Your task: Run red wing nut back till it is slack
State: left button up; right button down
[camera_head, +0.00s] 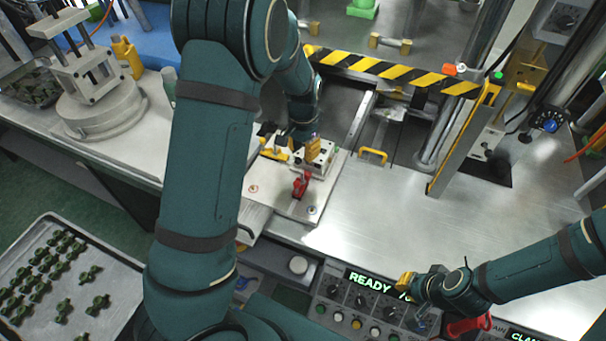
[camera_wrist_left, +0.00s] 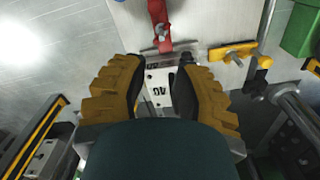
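The red wing nut (camera_head: 301,185) stands on the pale plate of the fixture, in front of a small metal block. It also shows at the top of the left wrist view (camera_wrist_left: 160,26). My left gripper (camera_head: 313,147) is behind the red wing nut, over the block. In the left wrist view its yellow fingers (camera_wrist_left: 158,66) are spread apart, with the marked metal block (camera_wrist_left: 158,88) seen between them. I cannot tell whether they touch the block. The red wing nut lies beyond the fingertips. My right gripper (camera_head: 404,284) is over the control panel, away from the fixture; its opening is unclear.
A yellow clamp piece (camera_head: 274,153) sits left of the block. A yellow handle (camera_head: 373,154) and a striped guard bar (camera_head: 395,72) are near. The control panel (camera_head: 345,320) runs along the front. A tray (camera_head: 112,262) holds several green parts.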

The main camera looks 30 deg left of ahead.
aim_at(303, 176)
pick_arm(q)
notch_tip(303, 176, down, 12)
jog(key=m, duration=0.5)
jog(key=shift+a+m, duration=0.1)
jog(key=shift+m, duration=0.2)
jog(key=shift+c, duration=0.3)
grip_shut()
